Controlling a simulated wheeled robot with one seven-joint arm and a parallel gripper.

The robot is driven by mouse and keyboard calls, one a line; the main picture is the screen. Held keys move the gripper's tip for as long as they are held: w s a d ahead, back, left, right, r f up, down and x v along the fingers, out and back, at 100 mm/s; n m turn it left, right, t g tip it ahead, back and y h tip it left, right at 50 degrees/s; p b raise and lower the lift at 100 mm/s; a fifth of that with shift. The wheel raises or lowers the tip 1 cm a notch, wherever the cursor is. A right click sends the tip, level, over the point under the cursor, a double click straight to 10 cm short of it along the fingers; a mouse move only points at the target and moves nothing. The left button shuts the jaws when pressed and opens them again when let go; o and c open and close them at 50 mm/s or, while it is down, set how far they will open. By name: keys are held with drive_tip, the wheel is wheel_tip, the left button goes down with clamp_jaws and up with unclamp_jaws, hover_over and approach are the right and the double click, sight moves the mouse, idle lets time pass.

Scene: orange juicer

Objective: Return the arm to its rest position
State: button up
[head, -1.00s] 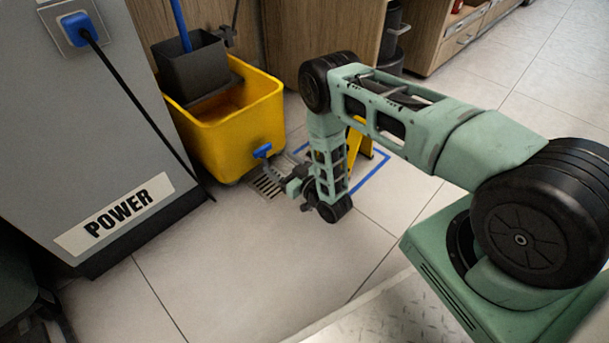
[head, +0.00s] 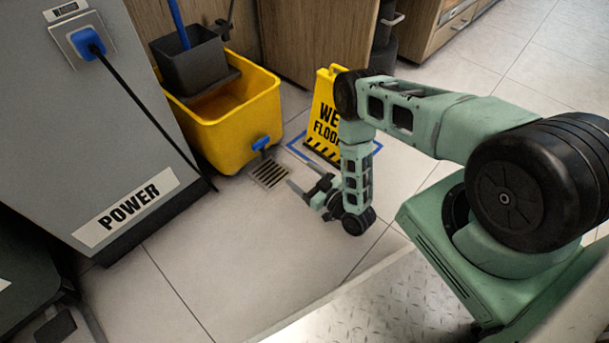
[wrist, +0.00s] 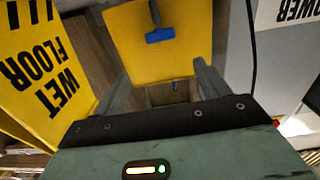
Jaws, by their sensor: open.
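My green arm (head: 455,125) reaches in from the right in the head view and bends down at its elbow. My gripper (head: 306,177) is low over the tiled floor, its two grey fingers apart and empty. They point left toward the yellow mop bucket (head: 228,135). The fingers are apart from the blue tap (head: 262,143) on the bucket's side. In the wrist view my gripper (wrist: 163,82) is open, with the bucket (wrist: 185,58) and its blue tap (wrist: 160,35) beyond the fingers.
A yellow wet floor sign (head: 324,122) stands just behind my forearm. A floor drain (head: 269,174) lies beside the bucket. A grey power cabinet (head: 100,135) with a black cable fills the left. The floor (head: 225,250) in front is clear.

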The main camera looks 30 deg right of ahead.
drive_tip(key=w+a+r+n+g+p, duration=0.1)
drive_tip(key=w+a+r+g+p, duration=0.15)
drive_tip(key=w+a+r, duration=0.5)
drive_tip(key=w+a+r+n+g+p, duration=0.1)
drive_tip(key=w+a+r+g, duration=0.3)
drive_tip(key=r, duration=0.6)
drive_tip(key=s+a+r+n+g+p, duration=0.1)
drive_tip(key=s+a+r+g, duration=0.15)
drive_tip(key=r, duration=0.45)
drive_tip(key=s+a+r+g+p, duration=0.1)
drive_tip(key=s+a+r+g, duration=0.1)
drive_tip(key=s+a+r, duration=0.3)
drive_tip(key=s+d+r+g+h+p, duration=0.1)
drive_tip(key=s+d+r+g+h, duration=0.1)
drive_tip(key=s+r, duration=0.65)
drive_tip(key=s+d+r+n+g+h+p, duration=0.15)
drive_tip(key=s+r, duration=0.35)
drive_tip(key=s, duration=0.6)
drive_tip(key=s+d+r+g+h+p, duration=0.1)
drive_tip(key=s+d+r+g, duration=0.15)
drive_tip(key=s+r, duration=0.6)
wheel_tip(320, 180, up, 36)
drive_tip(key=s+p, duration=0.1)
drive_tip(key=p, duration=3.7)
drive_tip(key=shift+a, duration=0.25)
drive_tip(key=shift+r, duration=0.1)
